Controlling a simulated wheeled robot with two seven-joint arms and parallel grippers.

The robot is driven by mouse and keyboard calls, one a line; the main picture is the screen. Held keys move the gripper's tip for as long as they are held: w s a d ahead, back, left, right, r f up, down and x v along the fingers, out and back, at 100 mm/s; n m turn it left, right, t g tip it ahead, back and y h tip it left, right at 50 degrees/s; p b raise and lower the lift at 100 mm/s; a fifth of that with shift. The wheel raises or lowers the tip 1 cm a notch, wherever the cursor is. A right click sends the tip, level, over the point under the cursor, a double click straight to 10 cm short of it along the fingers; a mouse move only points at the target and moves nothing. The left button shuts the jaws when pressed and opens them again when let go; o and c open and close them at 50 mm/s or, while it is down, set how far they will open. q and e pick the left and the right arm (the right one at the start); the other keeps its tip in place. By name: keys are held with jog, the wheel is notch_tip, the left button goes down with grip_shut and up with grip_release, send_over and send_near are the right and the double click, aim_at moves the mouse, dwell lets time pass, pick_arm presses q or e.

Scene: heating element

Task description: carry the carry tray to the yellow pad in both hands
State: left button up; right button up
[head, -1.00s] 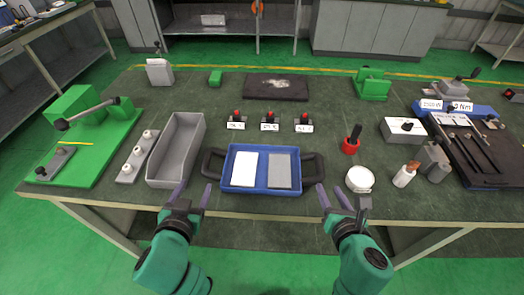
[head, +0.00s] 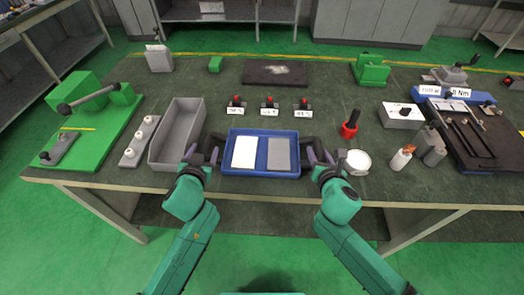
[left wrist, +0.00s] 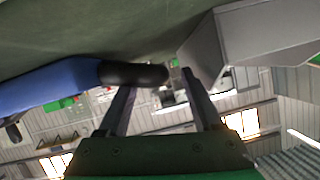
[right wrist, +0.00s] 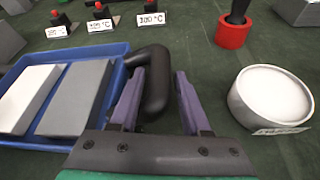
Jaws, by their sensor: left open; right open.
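The carry tray (head: 262,172) is a blue tray on the near edge of the bench, with a white block and a grey block in it and a black handle at each end. My left gripper (head: 206,157) is open at the left handle; in the left wrist view this handle (left wrist: 135,74) reaches in between the fingertips (left wrist: 160,85). My right gripper (head: 320,157) is open at the right handle; in the right wrist view this handle (right wrist: 157,75) stands between the fingers (right wrist: 156,95). I see no yellow pad in any view.
A grey open bin (head: 178,135) stands just left of my left gripper. A round white pot (head: 355,162) and a red cup (head: 349,130) are right of my right gripper. Several red-topped switches (head: 270,104) with temperature labels stand behind the tray. A dark mat (head: 275,74) lies further back.

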pick_arm(q)
jog(key=x, duration=0.2)
jog(key=shift+w+f, duration=0.2)
jog(key=shift+w, duration=0.15)
pick_arm(e)
jog(key=x, duration=0.2)
jog(key=shift+w+f, duration=0.2)
jog(key=shift+w, duration=0.15)
pick_arm(q)
jog(key=shift+c, duration=0.4)
pick_arm(e)
jog(key=shift+c, duration=0.4)
pick_arm(q)
jog(key=c, duration=0.5)
pick_arm(e)
jog(key=c, duration=0.5)
pick_arm(q)
grip_shut()
pick_arm(e)
grip_shut()
pick_arm(q)
jog(key=shift+r, duration=0.15)
